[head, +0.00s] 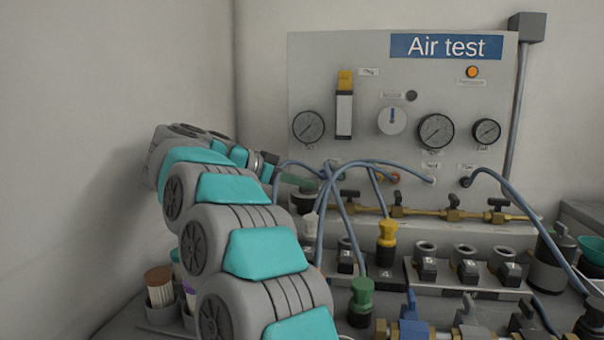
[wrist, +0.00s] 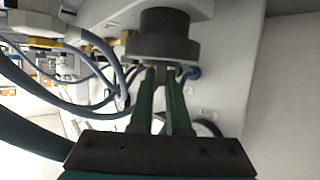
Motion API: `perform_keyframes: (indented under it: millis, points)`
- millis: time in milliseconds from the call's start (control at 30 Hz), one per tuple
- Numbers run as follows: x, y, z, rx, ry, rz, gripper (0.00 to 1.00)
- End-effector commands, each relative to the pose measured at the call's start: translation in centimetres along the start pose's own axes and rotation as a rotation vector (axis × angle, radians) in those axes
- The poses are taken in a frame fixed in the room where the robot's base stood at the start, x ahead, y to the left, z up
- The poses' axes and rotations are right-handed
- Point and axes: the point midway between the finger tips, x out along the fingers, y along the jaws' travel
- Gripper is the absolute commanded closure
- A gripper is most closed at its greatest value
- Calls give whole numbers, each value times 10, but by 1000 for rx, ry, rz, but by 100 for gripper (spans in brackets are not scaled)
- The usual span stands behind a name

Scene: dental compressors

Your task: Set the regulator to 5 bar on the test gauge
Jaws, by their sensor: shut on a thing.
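The grey Air test panel (head: 360,75) stands against the back wall. Dark-rimmed gauges show at its left (head: 308,126), centre right (head: 436,131) and right (head: 487,132). Their labels and readings are too small to read, so I cannot tell which is the test gauge. A dark round knob (head: 304,201), apparently the regulator, sits low at the panel's left. It fills the upper middle of the wrist view (wrist: 164,42). My gripper (wrist: 164,70) has its green fingers closed in at this knob. The exact contact is hidden. In the head view my gripper (head: 306,184) is partly covered.
Blue-grey hoses (head: 365,163) loop just right of my gripper. A brass manifold with dark valves (head: 425,212) runs below the panel. Yellow (head: 387,234) and green (head: 362,293) fittings stand in front. A brush cup (head: 160,290) stands at the lower left.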

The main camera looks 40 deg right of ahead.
Motion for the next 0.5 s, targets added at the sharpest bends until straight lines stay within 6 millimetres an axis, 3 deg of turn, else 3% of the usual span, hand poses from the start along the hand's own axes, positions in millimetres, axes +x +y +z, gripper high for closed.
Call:
perform_keyframes:
  millis: [500]
  points:
    - [-1, -3, 0, 53, 6, 121, 100]
